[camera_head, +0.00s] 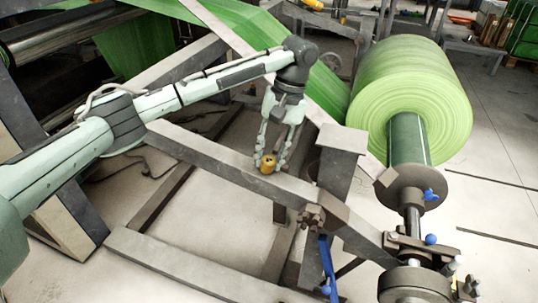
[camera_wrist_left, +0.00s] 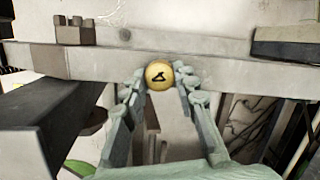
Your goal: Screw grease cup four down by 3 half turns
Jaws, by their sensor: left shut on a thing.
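A small round brass-yellow grease cup (camera_head: 267,164) sits at the grey frame beam (camera_head: 225,158) in the head view. My left gripper (camera_head: 268,160) reaches down over it, with its fingers on both sides of the cup. In the left wrist view the cup (camera_wrist_left: 159,74) shows its round top with a dark mark, between the fingertips of the left gripper (camera_wrist_left: 160,82). The gripper is shut on the cup. The cup's lower part and its thread are hidden. My right gripper is in neither view.
A large green roll (camera_head: 412,92) on a shaft stands at the right. A brown knob (camera_head: 311,217) and a blue lever (camera_head: 327,262) are on the frame near the cup. Green web (camera_head: 225,22) runs behind the arm. Bare floor (camera_head: 500,130) lies at the right.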

